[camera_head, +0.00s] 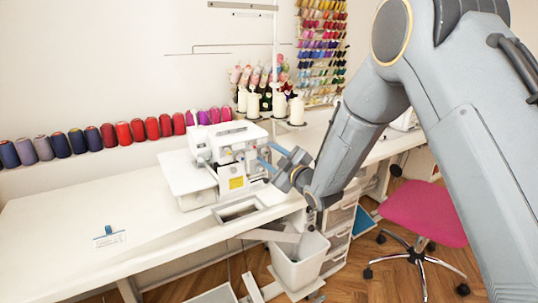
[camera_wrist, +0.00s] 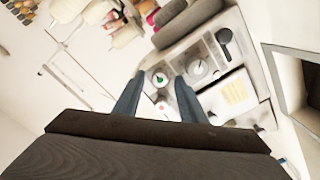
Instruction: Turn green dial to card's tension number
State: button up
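A white overlock machine (camera_head: 212,148) stands on the white table. In the wrist view its front (camera_wrist: 207,62) shows a small dial with green on it (camera_wrist: 160,79) and a larger whitish dial (camera_wrist: 197,67) to its right. My gripper (camera_head: 268,164) is at the machine's right front. In the wrist view my gripper (camera_wrist: 158,80) has its two blue-grey fingers apart, with the green dial seen between the tips; I cannot tell whether they touch it. A small white card with a blue part (camera_head: 109,238) lies on the table at the left; its writing is too small to read.
A yellow label (camera_head: 236,183) is on the machine's front. A rectangular opening (camera_head: 238,211) is in the table before it. Thread cones (camera_head: 253,105) stand behind. A white bin (camera_head: 299,262) and pink chair (camera_head: 425,212) are below right.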

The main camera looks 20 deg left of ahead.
grip_shut()
jog(key=shift+m, duration=0.5)
jog(key=shift+m+b, duration=0.55)
jog(key=shift+m, duration=1.85)
grip_release()
jog(key=shift+w, duration=0.1)
jog(key=b+v, duration=0.1)
jog(key=v, duration=0.7)
